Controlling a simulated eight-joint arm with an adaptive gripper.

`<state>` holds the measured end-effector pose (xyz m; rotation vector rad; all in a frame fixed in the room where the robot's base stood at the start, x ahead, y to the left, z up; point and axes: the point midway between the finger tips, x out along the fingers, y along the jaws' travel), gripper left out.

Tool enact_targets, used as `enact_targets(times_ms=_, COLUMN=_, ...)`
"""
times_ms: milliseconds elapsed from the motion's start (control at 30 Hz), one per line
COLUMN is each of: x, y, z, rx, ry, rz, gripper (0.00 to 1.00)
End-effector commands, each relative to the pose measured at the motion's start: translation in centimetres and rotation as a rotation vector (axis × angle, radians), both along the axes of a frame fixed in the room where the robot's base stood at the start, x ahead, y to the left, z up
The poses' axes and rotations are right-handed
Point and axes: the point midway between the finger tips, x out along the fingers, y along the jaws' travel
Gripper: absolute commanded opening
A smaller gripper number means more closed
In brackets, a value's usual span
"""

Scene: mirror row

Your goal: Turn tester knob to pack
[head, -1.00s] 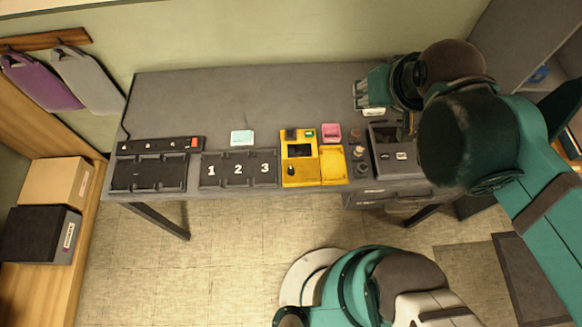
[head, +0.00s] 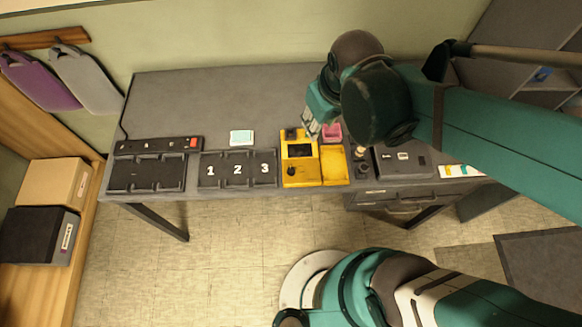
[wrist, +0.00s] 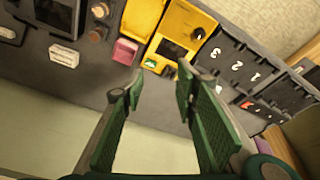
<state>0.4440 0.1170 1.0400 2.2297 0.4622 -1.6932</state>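The yellow tester (head: 285,152) stands near the front edge of the desk, with a dark screen (head: 299,151) and a black knob (head: 291,171) at its lower left. In the wrist view the tester (wrist: 186,20) is upper centre, its knob (wrist: 198,33) right of the screen. I cannot tell which mark the knob points at. My gripper (head: 313,122) hangs by the tester's back edge in the head view. In the wrist view my gripper (wrist: 159,88) is open, with nothing between its fingers, and apart from the knob.
A yellow open tray (head: 335,166) adjoins the tester's right side, with a pink block (head: 331,132) behind. The numbered black tray (head: 208,172) is to the left, and a pale card (head: 241,137) lies behind it. A dark box (head: 402,166) stands right. The desk's back left is clear.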

Motion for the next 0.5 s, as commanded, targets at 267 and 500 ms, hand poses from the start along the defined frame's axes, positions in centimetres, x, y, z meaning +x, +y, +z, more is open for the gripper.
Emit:
enact_targets(times_ms=267, x=-0.9, y=3.3, z=-3.8, rx=-0.041, ry=0.091, rz=0.127, gripper=0.30)
enact_targets(times_ms=500, x=-2.3, y=5.9, z=-6.9, rx=-0.078, ry=0.169, rz=0.236, gripper=0.30)
